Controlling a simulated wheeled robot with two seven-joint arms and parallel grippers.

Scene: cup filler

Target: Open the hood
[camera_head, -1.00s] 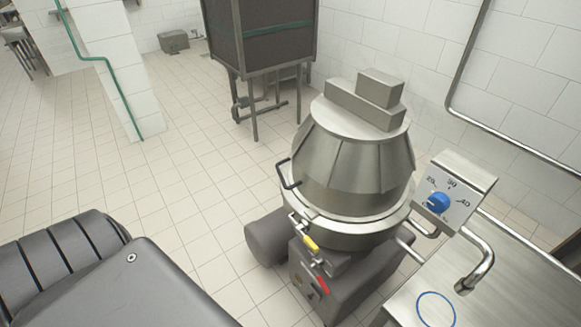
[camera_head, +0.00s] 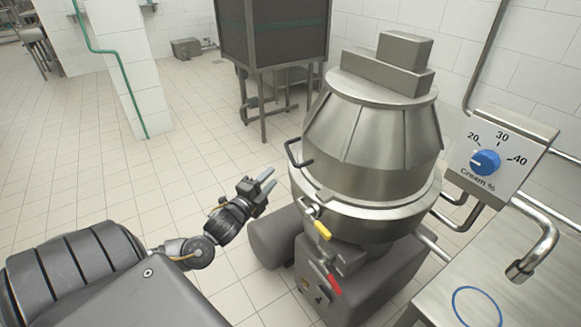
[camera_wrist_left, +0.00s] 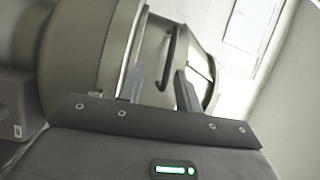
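The hood (camera_head: 372,135) is a steel cone on top of the separator machine, and it sits closed on the bowl rim. Its dark bent handle (camera_head: 295,153) sticks out on the left side; the handle also shows in the left wrist view (camera_wrist_left: 172,50). My left gripper (camera_head: 266,183) is open and empty, a short way left of and below the handle, not touching it. In the left wrist view its two fingers (camera_wrist_left: 160,88) are apart, with the handle beyond them. A yellow-gripped latch (camera_head: 322,230) is at the front of the rim. My right gripper is not seen.
A control box with a blue dial (camera_head: 485,162) stands right of the hood. A steel table (camera_head: 440,297) with a curved tap (camera_head: 535,255) is at the lower right. A dark cabinet on legs (camera_head: 272,35) stands behind. The tiled floor on the left is clear.

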